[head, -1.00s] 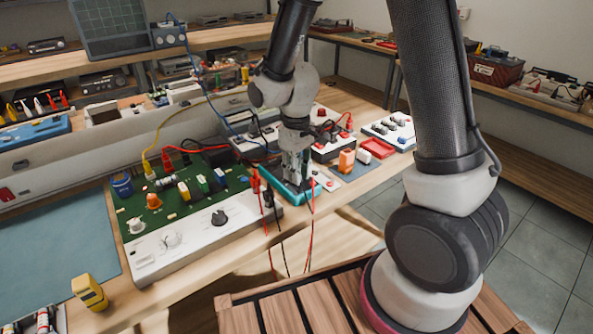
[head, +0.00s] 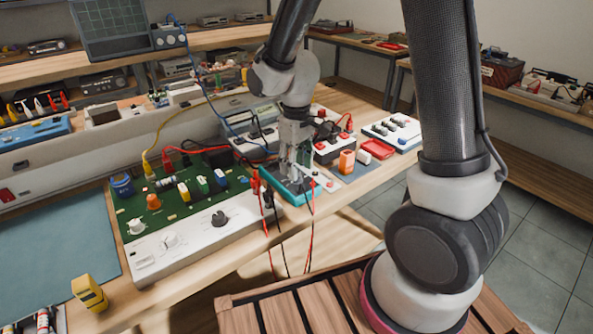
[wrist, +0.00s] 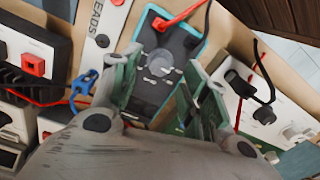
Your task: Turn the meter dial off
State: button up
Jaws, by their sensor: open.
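The meter (wrist: 152,95) is a dark-faced unit with a teal edge, lying on the bench under my gripper. In the head view its teal case (head: 283,183) shows beside my gripper, partly hidden by it. Its round grey dial (wrist: 160,62) shows in the wrist view, beyond and between the fingers; the dial's exact setting is too small to read. Red and black leads run to the meter's far end. My gripper (wrist: 157,93) is open and points down over the meter, with its green-padded fingers on either side and apart from the dial. In the head view my gripper (head: 291,172) hides the dial.
A green circuit board (head: 180,192) on a white panel with knobs (head: 219,218) stands left of the meter. Red and black leads (head: 308,232) hang over the bench's front edge. Orange and white blocks (head: 346,161) and a red tray (head: 377,149) lie to the right.

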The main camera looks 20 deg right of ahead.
notch_tip(320, 180, up, 9)
jog(key=shift+r, duration=0.2)
dwell(0.4)
jog(key=s+d+r+m+t, duration=0.2)
jog(key=s+d+r+m, duration=0.1)
jog(key=s+d+r, duration=0.2)
jog(key=s+d+r+m+t, duration=0.2)
jog(key=s+d+r, duration=0.4)
jog(key=s, duration=0.8)
jog(key=d+m, duration=0.1)
jog(key=d, duration=0.2)
jog(key=shift+d, duration=0.4)
